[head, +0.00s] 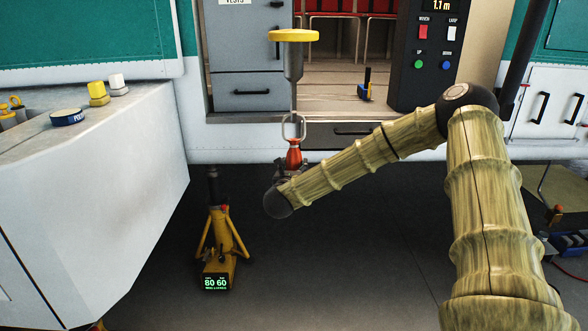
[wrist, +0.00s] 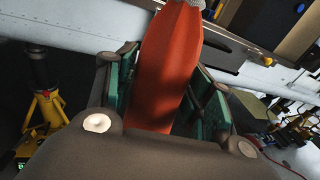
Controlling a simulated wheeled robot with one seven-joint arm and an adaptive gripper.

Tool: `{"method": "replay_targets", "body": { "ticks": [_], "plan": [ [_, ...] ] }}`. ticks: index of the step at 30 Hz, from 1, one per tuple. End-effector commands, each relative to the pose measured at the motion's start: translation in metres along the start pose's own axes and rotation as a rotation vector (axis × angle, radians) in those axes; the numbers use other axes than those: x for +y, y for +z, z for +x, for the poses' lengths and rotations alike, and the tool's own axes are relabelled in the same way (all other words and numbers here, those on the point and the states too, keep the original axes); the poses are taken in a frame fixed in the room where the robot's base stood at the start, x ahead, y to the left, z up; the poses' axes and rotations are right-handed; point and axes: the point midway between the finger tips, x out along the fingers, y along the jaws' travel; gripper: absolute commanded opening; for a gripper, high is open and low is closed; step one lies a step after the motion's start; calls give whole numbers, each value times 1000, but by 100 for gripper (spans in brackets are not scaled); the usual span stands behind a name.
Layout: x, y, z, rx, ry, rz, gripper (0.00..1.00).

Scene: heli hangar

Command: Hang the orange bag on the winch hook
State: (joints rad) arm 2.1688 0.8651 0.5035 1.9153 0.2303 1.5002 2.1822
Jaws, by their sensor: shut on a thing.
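The orange bag (head: 293,158) is upright in my gripper (head: 288,172), below the winch line. In the wrist view the bag (wrist: 172,62) fills the space between the two green finger pads, which grip its sides. The winch hook assembly (head: 293,66) hangs above, with a yellow disc on a grey body and a thin rod below. A pale metal ring (head: 293,127) stands between the rod and the bag's neck. The rod's lower end and the ring overlap in the head view; I cannot tell whether they are linked. The wrist view cuts off the bag's top.
The helicopter's open doorway (head: 340,80) lies behind, with a dark control panel (head: 428,50) at its right. A yellow jack (head: 220,245) stands on the floor at lower left. A white counter (head: 110,185) fills the left. The floor below the bag looks clear.

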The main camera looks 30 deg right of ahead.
Motion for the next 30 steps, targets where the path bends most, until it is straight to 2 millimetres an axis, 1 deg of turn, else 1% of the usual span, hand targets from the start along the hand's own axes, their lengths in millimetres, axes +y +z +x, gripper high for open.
{"method": "replay_targets", "body": {
  "ticks": [6, 7, 10, 11, 20, 23, 26, 30],
  "plan": [
    [0, 2, 0, -2, 0, 2, 0],
    [0, 2, 0, -2, 0, 2, 58],
    [0, 2, 0, -2, 0, 1, 76],
    [0, 2, 0, -2, 0, 1, 77],
    [0, -2, 0, 2, 0, -1, 77],
    [0, -1, -4, 2, 0, -1, 77],
    [0, -1, -14, 2, 1, -1, 77],
    [0, -1, -36, 2, 2, 1, 77]
  ]
}}
